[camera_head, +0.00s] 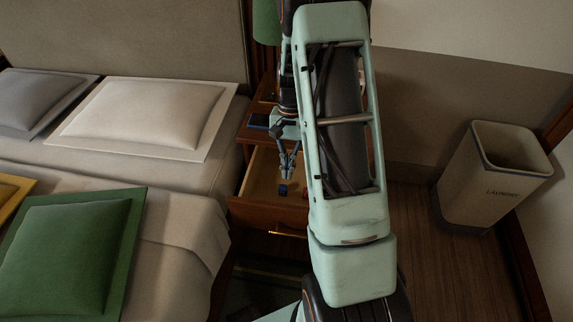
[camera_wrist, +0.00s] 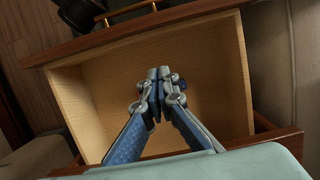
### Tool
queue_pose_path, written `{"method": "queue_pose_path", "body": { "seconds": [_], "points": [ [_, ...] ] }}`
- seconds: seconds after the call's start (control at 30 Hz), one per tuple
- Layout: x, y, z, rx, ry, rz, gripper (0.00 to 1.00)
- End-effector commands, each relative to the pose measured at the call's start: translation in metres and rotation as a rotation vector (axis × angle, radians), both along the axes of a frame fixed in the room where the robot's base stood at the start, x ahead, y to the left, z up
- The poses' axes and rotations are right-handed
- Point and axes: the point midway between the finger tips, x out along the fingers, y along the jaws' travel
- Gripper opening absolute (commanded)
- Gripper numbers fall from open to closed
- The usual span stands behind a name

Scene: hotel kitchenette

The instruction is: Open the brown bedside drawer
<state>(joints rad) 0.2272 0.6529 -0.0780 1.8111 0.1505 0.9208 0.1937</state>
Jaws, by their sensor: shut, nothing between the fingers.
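The brown bedside drawer (camera_head: 240,207) is pulled out from the nightstand (camera_head: 243,133), beside the bed. Its pale wooden inside shows in the head view and fills much of the wrist view (camera_wrist: 90,110). The brass handle (camera_wrist: 125,14) is on the drawer's front, at the top of the wrist view; it also shows in the head view (camera_head: 288,233). My gripper (camera_head: 285,178) is shut and empty, above or inside the open drawer, apart from the handle. Its fingertips show in the wrist view (camera_wrist: 159,74). A small dark blue object (camera_head: 283,189) is by the fingertips, partly hidden.
The bed with a white pillow (camera_head: 150,112) and a green cushion (camera_head: 70,258) stands to the left. A laundry bin (camera_head: 480,190) stands at right. A dark blue item (camera_head: 259,121) lies on the nightstand top. Floor between nightstand and bin is clear.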

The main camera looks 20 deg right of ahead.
Motion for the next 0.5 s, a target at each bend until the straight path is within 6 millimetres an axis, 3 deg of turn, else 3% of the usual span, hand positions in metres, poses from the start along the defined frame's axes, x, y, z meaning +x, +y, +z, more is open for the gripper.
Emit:
{"method": "queue_pose_path", "body": {
  "seconds": [0.03, 0.2, 0.5],
  "points": [
    [-0.004, 0.002, -0.016, 0.001, 0.004, 0.0, 0.0],
    [-0.011, 0.007, -0.052, 0.001, 0.003, 0.001, 0.0],
    [-0.038, 0.026, -0.047, 0.0, -0.001, 0.001, 0.0]
  ]
}}
